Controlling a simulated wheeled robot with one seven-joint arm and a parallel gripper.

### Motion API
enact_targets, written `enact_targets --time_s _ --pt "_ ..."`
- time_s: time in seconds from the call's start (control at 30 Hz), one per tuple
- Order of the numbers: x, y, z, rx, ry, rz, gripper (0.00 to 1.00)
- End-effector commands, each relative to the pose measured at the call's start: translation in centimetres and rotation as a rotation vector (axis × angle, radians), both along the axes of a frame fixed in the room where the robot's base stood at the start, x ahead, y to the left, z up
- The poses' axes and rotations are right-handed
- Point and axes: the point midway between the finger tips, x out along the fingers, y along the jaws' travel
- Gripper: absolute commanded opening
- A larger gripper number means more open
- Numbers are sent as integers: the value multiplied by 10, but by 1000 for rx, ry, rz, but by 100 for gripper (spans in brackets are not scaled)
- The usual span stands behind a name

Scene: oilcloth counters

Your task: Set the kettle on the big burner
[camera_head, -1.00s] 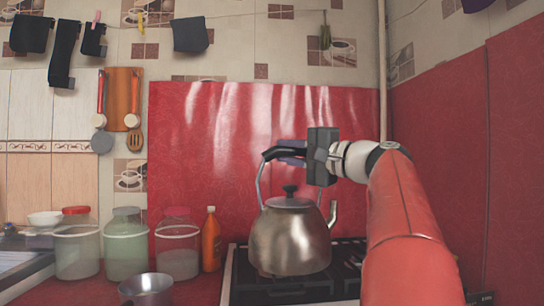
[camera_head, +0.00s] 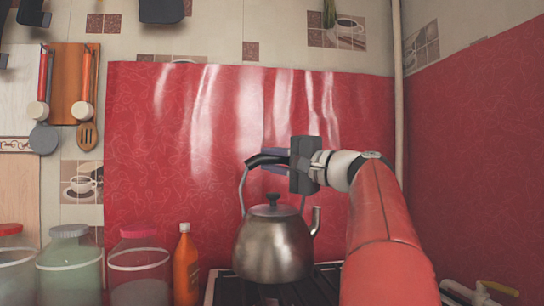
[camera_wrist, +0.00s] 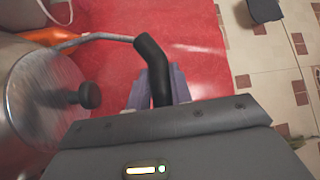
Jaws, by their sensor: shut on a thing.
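The metal kettle (camera_head: 272,246) is upright over the stove (camera_head: 318,289), its spout pointing right in the head view. I cannot tell whether its base touches the grates. My gripper (camera_head: 274,157) is shut on the kettle's black handle (camera_head: 258,160). In the wrist view the two pale fingers (camera_wrist: 154,88) sit on either side of the black handle grip (camera_wrist: 150,52), with the kettle's lid and knob (camera_wrist: 88,95) at the left. The burners under the kettle are mostly hidden, so the big burner cannot be made out.
An orange bottle (camera_head: 186,268) stands left of the stove, beside a jar with a red lid (camera_head: 138,262) and a greenish jar (camera_head: 70,268). A red panel (camera_head: 160,150) rises behind. A pipe (camera_head: 398,100) runs up the corner at right.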

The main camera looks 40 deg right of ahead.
Motion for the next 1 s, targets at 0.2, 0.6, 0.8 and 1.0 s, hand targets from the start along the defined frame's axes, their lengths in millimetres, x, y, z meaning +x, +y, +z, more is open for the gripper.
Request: enact_targets --time_s 0.2,0.6,0.8,1.0 --pt "-1 1 -26 0 -3 -1 0" --pt "-1 1 -52 -1 -4 -2 0" --pt "-1 1 -54 -1 -4 -1 0" --pt "-1 1 -54 -1 -4 -1 0"
